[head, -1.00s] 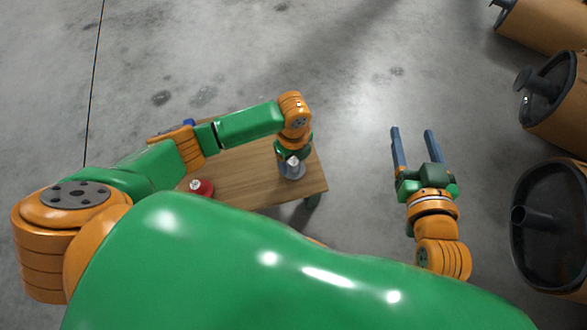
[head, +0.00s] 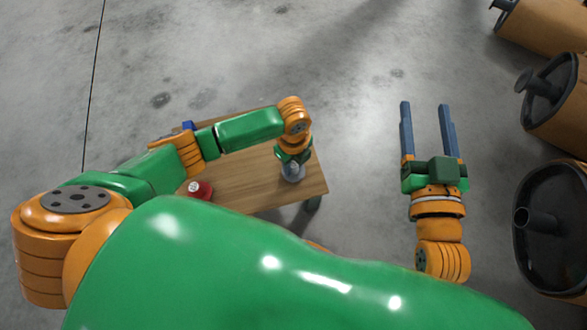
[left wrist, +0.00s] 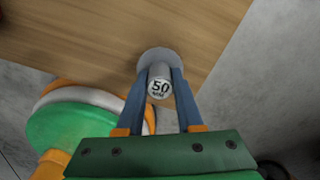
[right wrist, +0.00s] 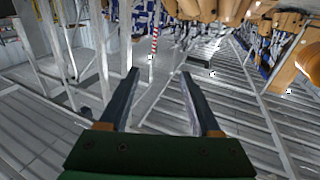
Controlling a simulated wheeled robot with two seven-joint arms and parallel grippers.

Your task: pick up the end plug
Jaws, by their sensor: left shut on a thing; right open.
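The end plug (head: 293,174) is a grey disc with a knob, near the right end of a small wooden table. In the left wrist view its pale knob top (left wrist: 160,88) reads "50", with smaller print below, and its round flange (left wrist: 157,56) lies against the wood. My left gripper (head: 292,164) points down at it. In the left wrist view the blue fingers (left wrist: 160,75) are shut on the knob, one on each side. In the head view the fingers are mostly hidden by my wrist. My right gripper (head: 425,105) is open and empty over the floor, right of the table.
The wooden table (head: 245,182) also holds a red round piece (head: 199,190) at its front left. A blue thing (head: 188,125) shows at its back, partly behind my left arm. Large brown mufflers (head: 548,225) stand along the right edge. The grey floor between is clear.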

